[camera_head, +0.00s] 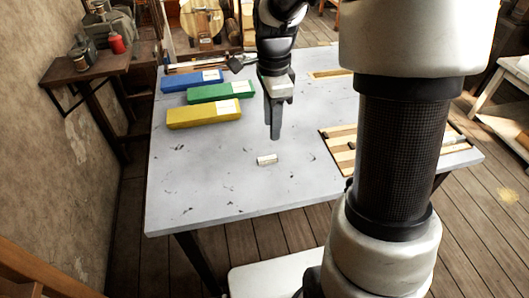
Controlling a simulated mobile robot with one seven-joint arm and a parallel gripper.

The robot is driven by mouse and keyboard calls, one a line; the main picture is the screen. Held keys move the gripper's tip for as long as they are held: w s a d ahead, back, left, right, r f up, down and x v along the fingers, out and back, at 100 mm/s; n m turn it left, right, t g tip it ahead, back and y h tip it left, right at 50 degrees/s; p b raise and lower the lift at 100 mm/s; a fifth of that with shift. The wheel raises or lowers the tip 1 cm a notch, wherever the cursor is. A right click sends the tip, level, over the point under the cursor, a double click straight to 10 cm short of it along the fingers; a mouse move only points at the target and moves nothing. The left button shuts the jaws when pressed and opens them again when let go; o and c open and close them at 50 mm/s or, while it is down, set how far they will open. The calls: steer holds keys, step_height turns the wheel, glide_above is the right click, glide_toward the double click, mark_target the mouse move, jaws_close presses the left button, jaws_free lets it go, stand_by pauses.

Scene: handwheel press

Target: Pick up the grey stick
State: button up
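A small pale, greyish-white stick-like piece (267,160) lies flat on the grey table, near its middle. It is the nearest match to the grey stick that I can make out, though it is too small to be certain. My gripper (275,134) points down over the table, slightly beyond and above this piece in the picture, with a visible gap between them. The fingers overlap from this angle, so their opening is hidden. I see nothing clearly held between them.
Blue (192,80), green (220,91) and yellow (204,111) boxes lie on the table's left side. A slatted wooden board (341,147) lies at the right, partly behind my arm. A long-handled tool (213,66) lies along the back edge. The front table area is clear.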

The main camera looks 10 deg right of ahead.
mark_target(271, 157)
step_height(271, 157, down, 11)
steer(key=shift+f+b, duration=0.2)
steer(key=shift+b, duration=0.2)
jaws_close()
